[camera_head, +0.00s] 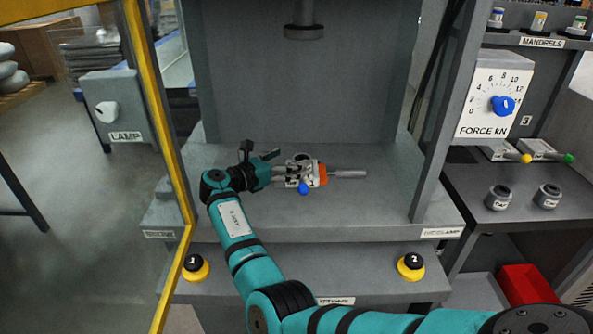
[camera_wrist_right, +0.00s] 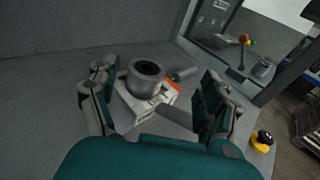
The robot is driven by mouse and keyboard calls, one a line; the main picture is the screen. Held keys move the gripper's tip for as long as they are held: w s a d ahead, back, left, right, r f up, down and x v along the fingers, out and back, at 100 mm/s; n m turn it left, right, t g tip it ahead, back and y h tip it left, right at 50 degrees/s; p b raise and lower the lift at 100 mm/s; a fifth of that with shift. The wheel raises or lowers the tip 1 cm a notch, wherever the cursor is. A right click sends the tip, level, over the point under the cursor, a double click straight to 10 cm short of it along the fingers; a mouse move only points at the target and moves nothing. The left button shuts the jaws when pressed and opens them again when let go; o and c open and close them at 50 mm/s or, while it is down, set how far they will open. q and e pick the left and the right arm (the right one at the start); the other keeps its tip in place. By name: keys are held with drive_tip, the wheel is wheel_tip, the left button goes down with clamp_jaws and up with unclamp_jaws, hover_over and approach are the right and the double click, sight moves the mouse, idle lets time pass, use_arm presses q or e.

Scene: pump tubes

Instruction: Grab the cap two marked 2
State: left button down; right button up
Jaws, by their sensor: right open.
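Two dark grey caps, one on the left (camera_head: 498,198) and one on the right (camera_head: 547,196), stand on the side table at the right in the head view. Each has a small label whose number I cannot read. My right gripper (camera_head: 284,171) is open at the white fixture (camera_head: 303,171) in the press. In the right wrist view, a grey hollow cylinder (camera_wrist_right: 145,78) sits on the white fixture between the spread fingers of my right gripper (camera_wrist_right: 158,100). I see no number on it. My left gripper is not in view.
The press frame posts stand on both sides of the fixture. Button 1 (camera_head: 195,267) and button 2 (camera_head: 411,266) are on the front ledge.

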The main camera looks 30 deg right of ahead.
sight(302, 155)
drive_tip(key=shift+w+f, duration=0.35)
drive_tip(key=shift+f, duration=0.2)
drive_tip(key=shift+w+d+f+b, duration=0.1)
drive_tip(key=shift+w+b, duration=0.2)
drive_tip(key=x, duration=0.6)
drive_tip(key=shift+w+f+p, duration=0.1)
drive_tip(key=shift+w+p, duration=0.1)
drive_tip(key=shift+p, duration=0.1)
drive_tip(key=shift+w+d+f, duration=0.1)
drive_tip(key=shift+d, duration=0.45)
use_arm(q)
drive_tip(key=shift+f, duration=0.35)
use_arm(e)
drive_tip(key=shift+a, duration=0.1)
drive_tip(key=shift+c, duration=0.9)
drive_tip(key=c, duration=1.3)
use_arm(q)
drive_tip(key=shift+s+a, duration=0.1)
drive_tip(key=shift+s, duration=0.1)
use_arm(e)
clamp_jaws()
